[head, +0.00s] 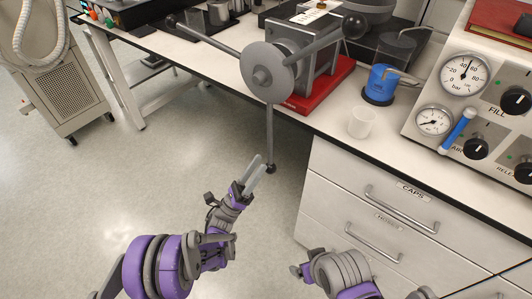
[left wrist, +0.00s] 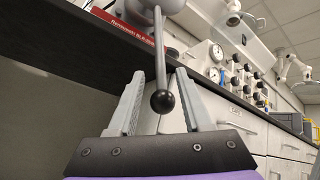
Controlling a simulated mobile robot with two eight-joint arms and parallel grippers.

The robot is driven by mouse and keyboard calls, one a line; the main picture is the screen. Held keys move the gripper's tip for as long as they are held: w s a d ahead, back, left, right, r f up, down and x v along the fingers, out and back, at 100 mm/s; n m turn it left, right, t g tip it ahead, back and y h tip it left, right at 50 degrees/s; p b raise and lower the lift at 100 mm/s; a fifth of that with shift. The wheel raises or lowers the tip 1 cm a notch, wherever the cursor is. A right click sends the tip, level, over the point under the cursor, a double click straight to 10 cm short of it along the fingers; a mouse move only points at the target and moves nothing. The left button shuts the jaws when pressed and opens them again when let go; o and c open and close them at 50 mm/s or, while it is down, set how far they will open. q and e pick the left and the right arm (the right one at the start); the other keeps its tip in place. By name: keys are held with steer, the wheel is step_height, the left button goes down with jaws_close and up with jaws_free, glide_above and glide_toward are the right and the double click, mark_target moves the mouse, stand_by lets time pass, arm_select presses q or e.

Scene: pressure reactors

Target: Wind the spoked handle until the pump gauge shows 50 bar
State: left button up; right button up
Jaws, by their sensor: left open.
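The spoked handle has a grey hub (head: 267,72) on the bench edge and three spokes with black ball knobs. One spoke points down to a knob (head: 271,168), one to the upper left, one to the upper right. My left gripper (head: 259,172) is open beside the lower knob. In the left wrist view the knob (left wrist: 162,101) appears between its open fingers (left wrist: 160,105), not gripped. A large bar gauge (head: 465,74) has its needle near the 40–60 marks; a smaller gauge (head: 434,121) sits below it. Neither shows a readable pump label.
The handle's machine stands on a red base (head: 320,88). A blue container (head: 380,84) and a clear cup (head: 362,122) stand to its right. Drawers (head: 395,195) lie below the bench. The floor (head: 90,210) is open at left.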

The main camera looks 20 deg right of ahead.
arm_select(q)
steer(key=v, duration=0.4)
stand_by(0.8)
